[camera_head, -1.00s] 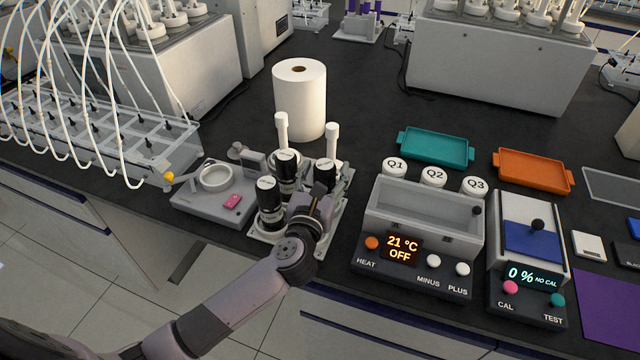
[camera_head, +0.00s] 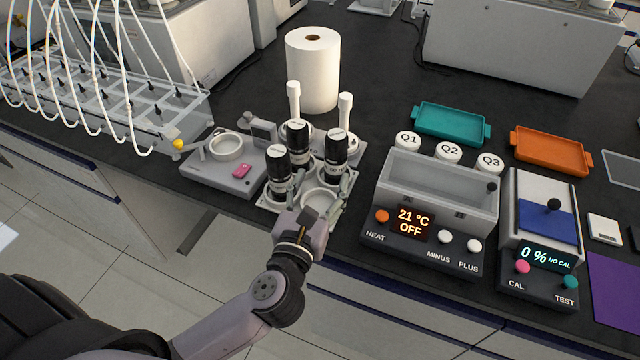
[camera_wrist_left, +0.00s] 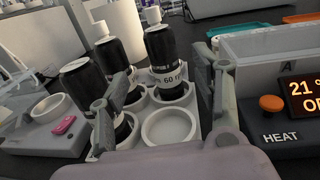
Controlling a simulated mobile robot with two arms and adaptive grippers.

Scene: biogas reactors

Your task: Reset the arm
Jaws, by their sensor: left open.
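My left gripper (camera_head: 318,208) is open and empty at the front edge of the bottle rack (camera_head: 262,202), near the front edge of the bench. In the left wrist view its two fingers (camera_wrist_left: 162,85) stand apart, with the rack between and beyond them. Three black-bodied bottles stand in the rack: a front left one (camera_head: 278,175), a back one (camera_head: 298,146) and a right one (camera_head: 336,150). The rack's front right ring (camera_head: 321,199) is empty; it also shows in the left wrist view (camera_wrist_left: 170,127). My right gripper is not in view.
A heater box (camera_head: 430,240) with its display stands right of the gripper, and a test device (camera_head: 540,240) beyond it. A small grey device (camera_head: 215,172) lies left of the rack. A paper roll (camera_head: 312,75) stands behind. Free floor lies before the bench.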

